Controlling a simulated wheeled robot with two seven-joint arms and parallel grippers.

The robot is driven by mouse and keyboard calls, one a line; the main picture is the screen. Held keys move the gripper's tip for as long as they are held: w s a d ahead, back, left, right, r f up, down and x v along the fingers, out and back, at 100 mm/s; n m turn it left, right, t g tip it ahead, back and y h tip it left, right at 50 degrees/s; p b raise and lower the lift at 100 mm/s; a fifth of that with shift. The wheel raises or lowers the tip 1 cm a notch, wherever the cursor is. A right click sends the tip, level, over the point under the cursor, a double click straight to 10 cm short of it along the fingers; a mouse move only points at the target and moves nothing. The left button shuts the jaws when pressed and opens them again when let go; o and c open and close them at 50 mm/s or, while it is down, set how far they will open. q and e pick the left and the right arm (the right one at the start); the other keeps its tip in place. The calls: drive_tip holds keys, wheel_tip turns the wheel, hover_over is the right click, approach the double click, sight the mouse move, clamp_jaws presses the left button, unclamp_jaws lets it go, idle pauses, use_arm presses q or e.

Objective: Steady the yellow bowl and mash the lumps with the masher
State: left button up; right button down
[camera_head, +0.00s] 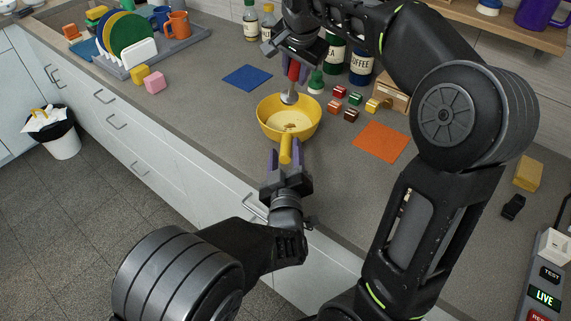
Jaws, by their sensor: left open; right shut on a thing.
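The yellow bowl (270,123) stands upright on the grey counter, its handle (285,150) pointing toward me. Pale matter lies in its bottom; single lumps are too small to tell. My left gripper (286,157) is open at the handle, its fingers on either side of it; I cannot tell whether they touch it. My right gripper (297,62) is shut on the masher (290,97), which has a red grip and a metal head. The masher hangs upright with its head over the far part of the bowl. Whether the head touches the contents is hard to tell.
A blue mat (247,78) lies behind left of the bowl, an orange mat (381,142) to its right. Several small coloured blocks (338,92) and dark canisters (361,66) stand behind right. A dish rack (140,55) is at far left. The counter left of the bowl is clear.

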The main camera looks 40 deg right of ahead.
use_arm(q)
drive_tip(key=shift+w+d, duration=0.3)
drive_tip(key=shift+w, duration=0.2)
clamp_jaws()
idle(1.1)
idle(0.4)
idle(1.1)
